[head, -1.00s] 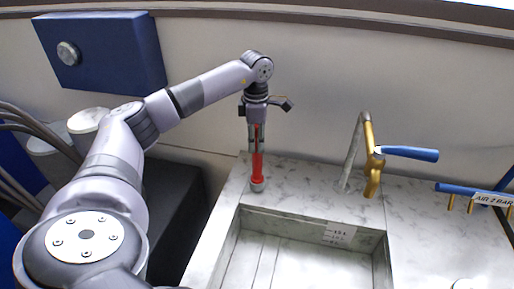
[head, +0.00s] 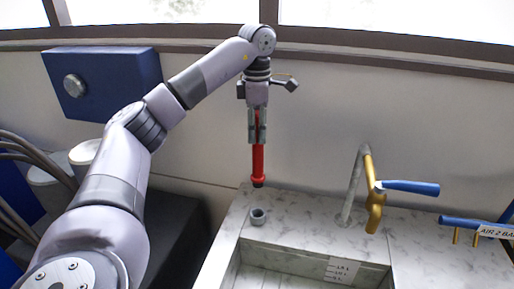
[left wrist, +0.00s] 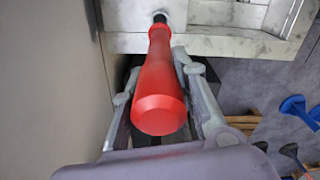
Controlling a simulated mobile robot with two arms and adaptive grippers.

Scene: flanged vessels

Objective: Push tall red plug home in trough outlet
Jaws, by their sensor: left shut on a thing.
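The tall red plug (head: 258,162) hangs upright in my left gripper (head: 257,138), its dark lower tip above a small grey round cup (head: 258,216) on the marbled worktop. A clear gap shows between tip and cup. In the left wrist view the red plug (left wrist: 160,95) lies between the two grey fingers of the left gripper (left wrist: 158,85), its thick end toward the camera. The trough (head: 310,262) is at the bottom of the head view, cut by the picture edge; I cannot see its outlet. My right gripper is not in view.
A brass tap with a blue lever (head: 410,187) stands behind the trough. A blue-handled air valve (head: 470,221) with a label is at right. A blue box (head: 105,82) is on the wall at left. Worktop around the cup is clear.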

